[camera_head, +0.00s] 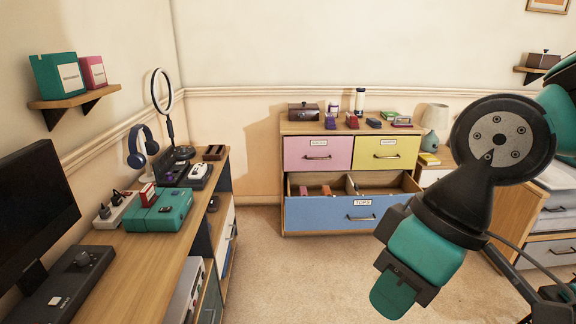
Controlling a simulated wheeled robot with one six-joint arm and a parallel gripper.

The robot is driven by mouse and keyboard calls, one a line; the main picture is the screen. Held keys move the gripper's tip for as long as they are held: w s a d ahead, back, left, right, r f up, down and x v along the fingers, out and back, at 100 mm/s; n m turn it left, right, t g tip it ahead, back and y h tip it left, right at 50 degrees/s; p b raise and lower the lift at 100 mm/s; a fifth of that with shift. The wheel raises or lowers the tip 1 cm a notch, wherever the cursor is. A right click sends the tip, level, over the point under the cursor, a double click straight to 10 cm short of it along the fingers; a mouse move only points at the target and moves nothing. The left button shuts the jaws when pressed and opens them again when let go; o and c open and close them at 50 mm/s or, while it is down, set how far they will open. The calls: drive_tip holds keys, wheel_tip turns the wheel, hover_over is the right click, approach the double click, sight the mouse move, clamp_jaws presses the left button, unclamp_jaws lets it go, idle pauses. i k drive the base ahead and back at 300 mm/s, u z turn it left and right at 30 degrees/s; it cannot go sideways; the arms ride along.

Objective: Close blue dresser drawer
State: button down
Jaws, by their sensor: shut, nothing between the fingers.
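The blue dresser drawer (310,216) is the wide bottom drawer of the wooden dresser and is pulled open. Its front carries a "TOPS" label and a dark handle (361,217). A divider and a few small items show inside it. Above it, the pink drawer (311,153) and the yellow drawer (376,165) are closed. My gripper (392,296) is at the lower right, pointing down, with its teal fingers together and empty. It is nearer to the camera than the drawer and appears apart from it. My arm overlaps the area right of the dresser.
A desk (150,260) with a monitor, teal box and ring light runs along the left. Carpet (290,275) is clear in front of the dresser. A nightstand (433,172) with a lamp stands right of the dresser. Small items sit on the dresser top.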

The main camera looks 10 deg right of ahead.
sight(377, 190)
drive_tip(key=u, duration=0.1)
drive_tip(key=i, duration=2.15)
drive_tip(key=u, duration=0.1)
